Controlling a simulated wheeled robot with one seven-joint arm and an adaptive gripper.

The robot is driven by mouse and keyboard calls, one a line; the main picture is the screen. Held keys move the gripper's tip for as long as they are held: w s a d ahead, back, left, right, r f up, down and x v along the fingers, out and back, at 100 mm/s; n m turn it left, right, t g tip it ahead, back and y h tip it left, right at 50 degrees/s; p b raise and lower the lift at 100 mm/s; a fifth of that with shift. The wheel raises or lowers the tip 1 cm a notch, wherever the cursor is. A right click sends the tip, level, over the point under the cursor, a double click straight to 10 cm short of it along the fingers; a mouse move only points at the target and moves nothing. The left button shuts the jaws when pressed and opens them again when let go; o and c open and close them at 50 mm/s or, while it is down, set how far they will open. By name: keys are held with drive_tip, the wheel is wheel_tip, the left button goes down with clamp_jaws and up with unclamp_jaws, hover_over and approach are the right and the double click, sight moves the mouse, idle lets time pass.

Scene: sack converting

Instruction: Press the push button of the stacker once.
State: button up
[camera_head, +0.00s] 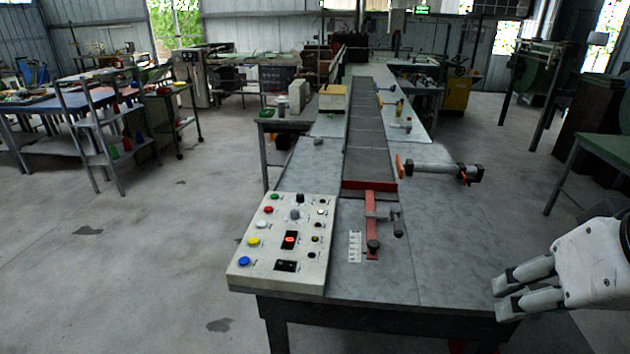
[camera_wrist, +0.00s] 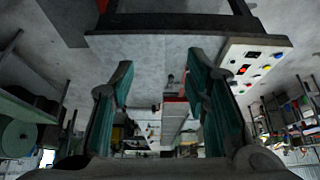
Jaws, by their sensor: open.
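A sloped white control panel (camera_head: 283,238) sits at the near left corner of the grey table. It carries green, red, yellow and blue round push buttons (camera_head: 253,241), black knobs (camera_head: 295,214), and dark rocker switches, one lit red (camera_head: 290,239). The labels are too small to read, so I cannot tell which button is the stacker's. My gripper (camera_head: 503,297) is open and empty at the table's near right corner, well right of the panel. In the wrist view my green-padded fingers (camera_wrist: 158,70) are spread with nothing between them, and the panel (camera_wrist: 252,68) is at upper right.
The grey table (camera_head: 455,260) bears a dark conveyor belt (camera_head: 369,140) down its middle. A red bracket with a clamp (camera_head: 372,225) stands right of the panel, and a grey cylinder (camera_head: 448,172) lies farther right. Open floor (camera_head: 180,270) is at left.

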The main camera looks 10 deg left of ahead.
drive_tip(key=shift+c, duration=0.4)
clamp_jaws()
idle(1.0)
